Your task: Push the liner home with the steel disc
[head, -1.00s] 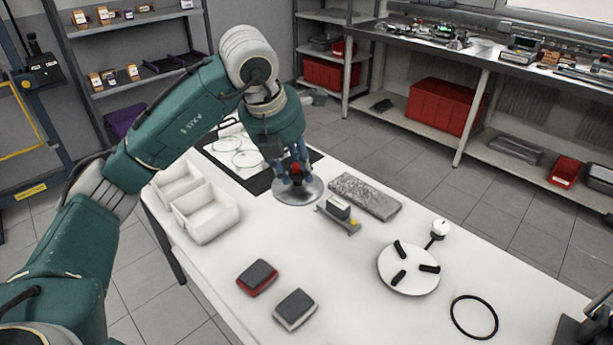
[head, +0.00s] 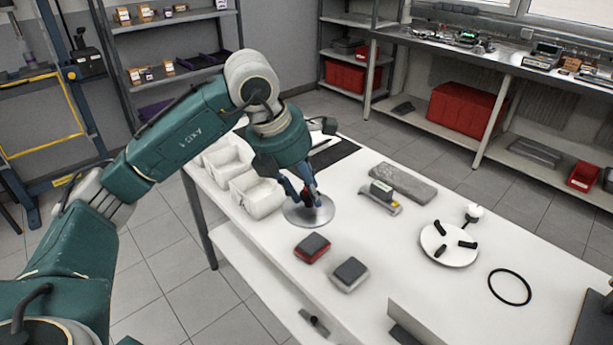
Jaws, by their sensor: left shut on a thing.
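I cannot tell whether the disc touches the table. No liner can be made out in this view. My right gripper is not in view.
White bins (head: 258,196) stand left of the disc. A red-based block (head: 312,247) and a grey block (head: 349,273) lie in front. A grey slab (head: 402,184), a small instrument (head: 381,195), a white three-armed disc (head: 449,245) and a black ring (head: 510,287) lie to the right.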

